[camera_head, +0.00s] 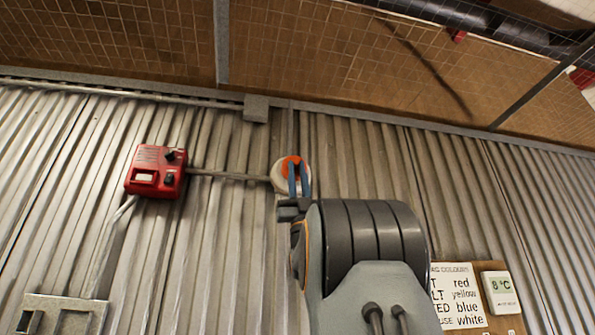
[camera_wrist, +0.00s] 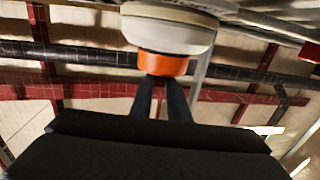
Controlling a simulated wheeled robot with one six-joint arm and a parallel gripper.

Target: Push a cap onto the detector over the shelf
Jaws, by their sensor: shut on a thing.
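The detector is a round white unit (camera_head: 279,177) on the corrugated wall in the head view. It also fills the top middle of the wrist view (camera_wrist: 168,32). An orange cap (camera_wrist: 163,63) sits right below the detector's face in the wrist view and appears to touch it. The cap also shows in the head view (camera_head: 291,161), in front of the detector. My gripper (camera_head: 299,180) is shut on the cap with its blue fingers. In the wrist view the fingers (camera_wrist: 160,85) meet the cap's underside. I cannot tell how far the cap is seated. The shelf cannot be made out.
A red call box (camera_head: 156,171) is left of the detector, joined by a conduit (camera_head: 228,175). A grey junction box (camera_head: 256,108) is above. A tag colours sign (camera_head: 457,297) and a thermometer (camera_head: 501,292) hang at lower right. Pipes and beams (camera_wrist: 70,55) run overhead.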

